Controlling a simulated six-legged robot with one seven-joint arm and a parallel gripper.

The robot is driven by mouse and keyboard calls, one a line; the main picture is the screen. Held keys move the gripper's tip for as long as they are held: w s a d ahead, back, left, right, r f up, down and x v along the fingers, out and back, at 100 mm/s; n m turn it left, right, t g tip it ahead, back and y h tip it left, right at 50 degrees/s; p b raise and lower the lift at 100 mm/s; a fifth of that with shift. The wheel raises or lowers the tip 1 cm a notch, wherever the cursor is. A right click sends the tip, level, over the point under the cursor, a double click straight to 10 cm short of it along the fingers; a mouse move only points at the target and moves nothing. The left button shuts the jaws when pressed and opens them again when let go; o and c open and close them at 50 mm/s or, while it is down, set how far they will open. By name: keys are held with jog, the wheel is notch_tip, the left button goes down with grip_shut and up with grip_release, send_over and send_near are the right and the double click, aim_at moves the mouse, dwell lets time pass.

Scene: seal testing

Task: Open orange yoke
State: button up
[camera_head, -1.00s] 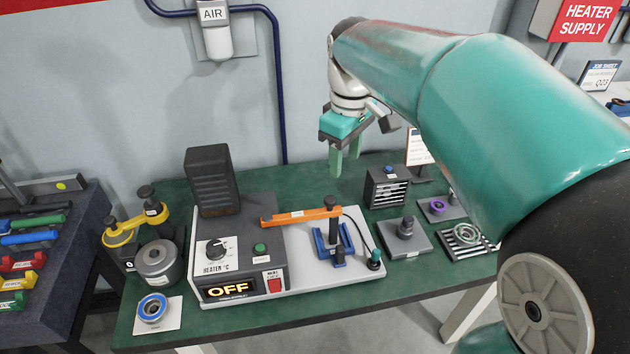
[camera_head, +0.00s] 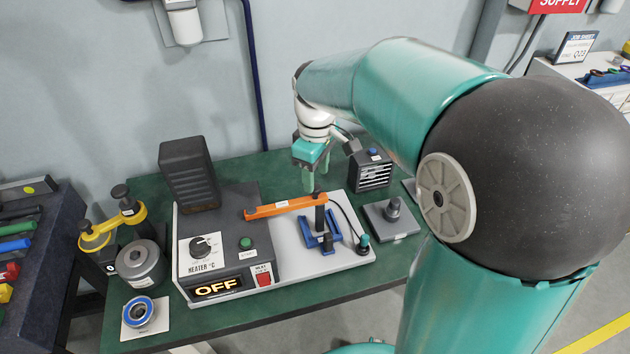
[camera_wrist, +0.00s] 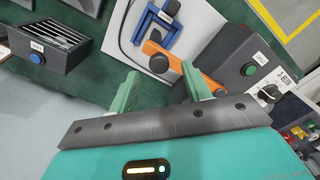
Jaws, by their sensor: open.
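The orange yoke (camera_head: 286,207) is a bar lying across the heater unit, from its dark box on the left to the black post at its right end. In the wrist view the orange yoke (camera_wrist: 165,58) shows just beyond my fingertips, with a dark round knob on its near end. My gripper (camera_head: 316,184) is above and behind the yoke's right end. In the wrist view my gripper (camera_wrist: 158,82) has its two green fingers apart, with nothing held. The yoke's end appears between and beyond the fingers; I cannot tell whether they touch.
The heater unit (camera_head: 222,272) reads OFF and has a tall dark block (camera_head: 189,174) behind it. A blue cradle (camera_head: 307,232) stands below the yoke. A vented box (camera_head: 372,172) is right of my gripper. A yellow clamp (camera_head: 98,238) stands left.

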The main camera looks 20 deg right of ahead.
jog(key=f, duration=0.2)
jog(key=shift+w+f, duration=0.2)
jog(key=shift+f, duration=0.2)
jog(key=shift+s+f, duration=0.15)
jog(key=shift+f, duration=0.05)
jog(key=shift+w+f, duration=0.2)
jog(key=shift+s, duration=0.1)
grip_shut()
jog(key=shift+r, duration=0.1)
